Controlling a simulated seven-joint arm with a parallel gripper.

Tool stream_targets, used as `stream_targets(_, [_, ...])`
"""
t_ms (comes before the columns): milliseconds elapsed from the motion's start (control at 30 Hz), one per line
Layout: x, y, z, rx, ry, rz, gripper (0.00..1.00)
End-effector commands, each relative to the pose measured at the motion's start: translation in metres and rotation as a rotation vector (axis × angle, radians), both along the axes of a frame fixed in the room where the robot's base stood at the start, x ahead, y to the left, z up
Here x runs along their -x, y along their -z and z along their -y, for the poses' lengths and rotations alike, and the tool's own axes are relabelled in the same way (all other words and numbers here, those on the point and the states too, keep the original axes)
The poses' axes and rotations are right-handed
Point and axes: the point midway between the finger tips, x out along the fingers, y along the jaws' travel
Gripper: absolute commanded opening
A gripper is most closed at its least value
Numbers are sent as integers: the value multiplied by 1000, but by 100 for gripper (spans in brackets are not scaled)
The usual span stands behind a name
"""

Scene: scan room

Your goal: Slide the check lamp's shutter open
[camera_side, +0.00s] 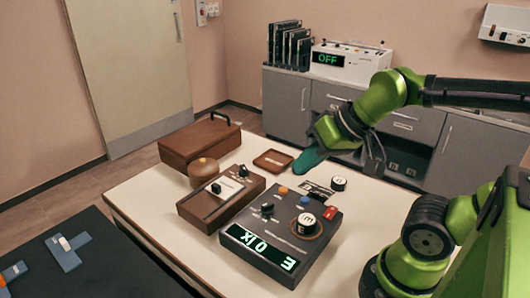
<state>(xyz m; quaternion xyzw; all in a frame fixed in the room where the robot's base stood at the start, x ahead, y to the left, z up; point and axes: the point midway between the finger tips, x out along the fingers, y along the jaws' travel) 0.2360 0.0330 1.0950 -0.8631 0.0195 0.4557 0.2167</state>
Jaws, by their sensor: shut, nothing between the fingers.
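A low brown wooden unit (211,214) sits on the left part of the cream table, with a dark slotted top, a small black-and-white block (216,188) on it and a black knob (243,171) at its far end. It may be the check lamp with its shutter, but I cannot tell for sure.
A dark console (253,227) with knobs, buttons and a lit green display stands right of the brown unit. A round brown pot (203,172), a lidded wooden box (200,139), a small brown tray (273,159) and a small round black-and-white piece (338,183) are nearby. The front-left tabletop is clear.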

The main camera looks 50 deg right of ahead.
Motion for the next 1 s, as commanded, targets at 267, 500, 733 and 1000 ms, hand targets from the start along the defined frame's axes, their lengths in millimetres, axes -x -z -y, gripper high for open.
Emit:
stream_targets(267, [-4, 12, -1, 0, -5, -55, 29])
stream_targets(500, [-69, 6, -1, 42, -45, -195, 45])
stream_targets(733, [-152, 8, 2, 126, -135, -350, 45])
stream_targets(1000, [-244, 32, 6, 235, -248, -520, 45])
